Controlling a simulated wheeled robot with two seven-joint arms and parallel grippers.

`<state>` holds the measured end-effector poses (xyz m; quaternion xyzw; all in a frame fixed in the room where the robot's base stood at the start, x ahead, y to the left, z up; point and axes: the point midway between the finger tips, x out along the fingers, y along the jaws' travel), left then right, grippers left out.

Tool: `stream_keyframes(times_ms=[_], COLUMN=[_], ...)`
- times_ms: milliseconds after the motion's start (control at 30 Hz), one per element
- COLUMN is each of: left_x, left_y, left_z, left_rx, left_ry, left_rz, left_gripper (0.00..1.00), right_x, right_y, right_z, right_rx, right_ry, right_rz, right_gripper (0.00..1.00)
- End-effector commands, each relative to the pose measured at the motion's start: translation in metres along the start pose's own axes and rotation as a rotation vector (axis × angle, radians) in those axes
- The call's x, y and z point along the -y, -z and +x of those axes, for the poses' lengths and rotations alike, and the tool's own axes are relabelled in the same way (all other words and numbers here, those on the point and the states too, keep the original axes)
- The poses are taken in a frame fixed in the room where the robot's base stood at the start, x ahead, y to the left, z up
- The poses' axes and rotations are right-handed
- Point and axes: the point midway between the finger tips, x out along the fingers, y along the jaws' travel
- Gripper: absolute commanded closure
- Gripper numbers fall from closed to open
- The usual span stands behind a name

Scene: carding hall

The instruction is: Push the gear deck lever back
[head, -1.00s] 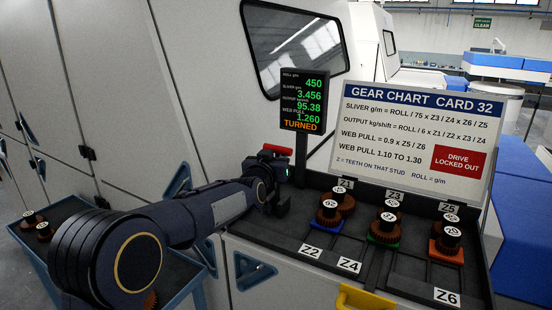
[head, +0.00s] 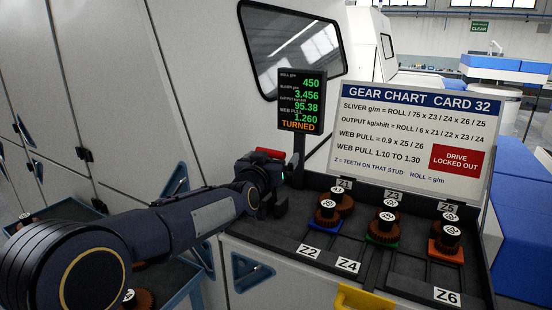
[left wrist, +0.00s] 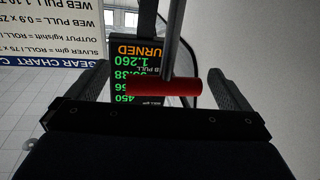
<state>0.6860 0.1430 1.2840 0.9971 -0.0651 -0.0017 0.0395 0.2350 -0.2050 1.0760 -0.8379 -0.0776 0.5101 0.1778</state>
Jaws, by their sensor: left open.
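The lever shows a red grip (head: 270,153) at the left end of the gear deck (head: 290,232), just above my left gripper (head: 272,192). In the left wrist view, the red grip (left wrist: 163,88) lies crosswise on a grey rod (left wrist: 172,40), between the open fingers of my left gripper (left wrist: 163,72). The fingers are well apart on either side. I cannot tell whether the gripper touches the grip. My gripper hides the lever's lower part in the head view. My right gripper is out of view.
Stacked brown gears (head: 387,222) stand on the deck. A display (head: 302,100) reading TURNED and a gear chart card (head: 415,140) stand behind. A yellow handle (head: 362,299) is at the deck's front. White machine panels (head: 190,70) rise close by the arm.

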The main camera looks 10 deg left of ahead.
Motion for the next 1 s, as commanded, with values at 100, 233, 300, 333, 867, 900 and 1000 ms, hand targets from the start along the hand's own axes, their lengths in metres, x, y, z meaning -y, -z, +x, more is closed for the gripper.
stream_keyframes(times_ms=[100,233,300,333,867,900,1000], left_x=[-0.006,-0.007,-0.008,-0.008,-0.004,-0.003,-0.002], left_y=[0.004,0.005,0.005,0.005,0.008,0.008,0.008], left_z=[-0.021,-0.035,-0.038,-0.039,-0.053,-0.056,-0.062], left_rx=[-0.010,-0.012,-0.012,-0.011,-0.011,-0.010,-0.010], left_ry=[-0.011,-0.013,-0.014,-0.014,-0.006,-0.005,-0.003], left_rz=[-0.001,0.000,0.000,0.001,-0.001,-0.001,0.000], left_gripper=[0.00,0.00,0.00,0.00,0.00,0.00,0.00], right_x=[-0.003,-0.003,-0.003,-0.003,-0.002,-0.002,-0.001], right_y=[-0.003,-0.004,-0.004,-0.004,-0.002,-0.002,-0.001], right_z=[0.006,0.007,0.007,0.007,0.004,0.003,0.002], right_rx=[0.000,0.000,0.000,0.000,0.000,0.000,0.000], right_ry=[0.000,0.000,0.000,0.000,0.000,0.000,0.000], right_rz=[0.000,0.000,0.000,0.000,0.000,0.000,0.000], right_gripper=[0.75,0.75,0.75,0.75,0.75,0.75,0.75])
